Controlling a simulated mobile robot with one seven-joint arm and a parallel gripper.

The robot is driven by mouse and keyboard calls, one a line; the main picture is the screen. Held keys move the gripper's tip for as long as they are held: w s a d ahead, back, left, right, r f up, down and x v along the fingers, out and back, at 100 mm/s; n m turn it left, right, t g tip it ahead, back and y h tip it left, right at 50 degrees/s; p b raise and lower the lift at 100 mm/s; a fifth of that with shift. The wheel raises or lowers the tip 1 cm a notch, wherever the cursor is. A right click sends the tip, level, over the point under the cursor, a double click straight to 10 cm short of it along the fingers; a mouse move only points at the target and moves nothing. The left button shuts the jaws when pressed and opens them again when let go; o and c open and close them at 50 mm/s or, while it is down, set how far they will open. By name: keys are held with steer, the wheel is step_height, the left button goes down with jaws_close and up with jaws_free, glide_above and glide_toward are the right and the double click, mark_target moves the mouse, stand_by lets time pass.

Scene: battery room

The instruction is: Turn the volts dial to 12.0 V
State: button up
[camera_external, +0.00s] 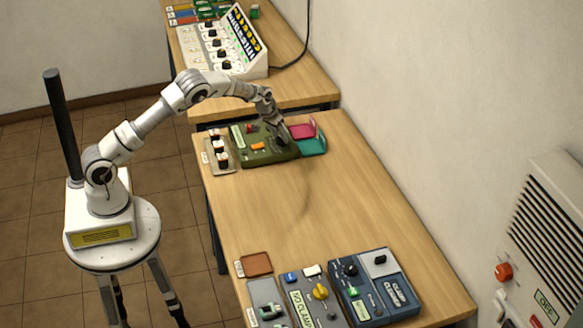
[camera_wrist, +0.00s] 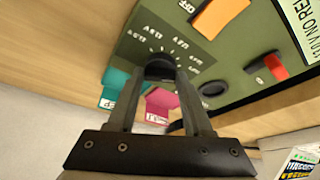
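The green power unit (camera_external: 262,157) sits on the far part of the middle table, and its panel (camera_wrist: 135,45) fills the upper middle of the wrist view. The volts dial (camera_wrist: 160,68) is a dark round knob with a ring of white tick marks and voltage labels, seen upside down and too small to read surely. My gripper (camera_external: 280,140) points down over the right part of the unit and hides the dial in the external view. In the wrist view my gripper (camera_wrist: 160,72) has a fingertip on each side of the knob, and the knob fills the gap. The dial's pointer is not clear.
The unit also carries an orange switch (camera_wrist: 220,14), a red-and-black part (camera_wrist: 275,66) and a black round part (camera_wrist: 213,88). Teal (camera_external: 315,147) and pink (camera_external: 301,131) trays lie right of it. A plate with several knobs (camera_external: 212,160) lies left. The table's middle is clear.

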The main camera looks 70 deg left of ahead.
jaws_close()
steer(key=shift+w+d+n+y+p, duration=0.15)
steer(key=shift+n+y+p, duration=0.2)
steer(key=shift+n, duration=0.65)
steer(key=n+g+y, duration=0.1)
steer(key=n, duration=0.2)
steer(key=shift+w+d+n, duration=0.1)
steer(key=shift+n, duration=0.2)
steer(key=n, duration=0.1)
steer(key=n+g+b, duration=0.1)
steer(key=n, duration=0.1)
steer(key=shift+w+g+y, duration=0.15)
steer(key=shift+g+y, duration=0.1)
steer(key=shift+g, duration=0.05)
steer(key=shift+w+n+g+b, duration=0.15)
steer(key=shift+n+g+b, duration=0.25)
steer(key=shift+n, duration=1.1)
steer(key=shift+d, duration=0.1)
